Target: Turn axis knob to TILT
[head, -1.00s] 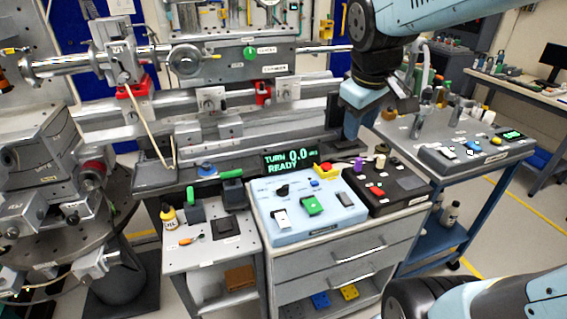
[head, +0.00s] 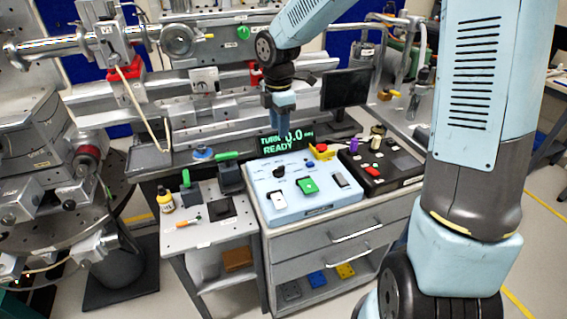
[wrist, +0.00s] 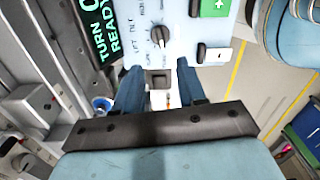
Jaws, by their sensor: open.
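The axis knob (head: 279,171) is a small dark knob on the light blue control panel (head: 318,204). In the wrist view the knob (wrist: 157,36) has a light pointer mark, with small labels beside it, LIFT and TILT among them; which label it points at is too small to tell. The display (head: 285,145) behind the panel reads TURN, 0.0 and READY in green. My gripper (head: 283,124) points down near the display, above the panel's back edge. In the wrist view my open gripper (wrist: 158,66) has nothing between its fingers, and the knob appears just beyond the fingertips, apart from them.
A black box (head: 382,168) stands to the right, a small bench (head: 195,234) to the left.

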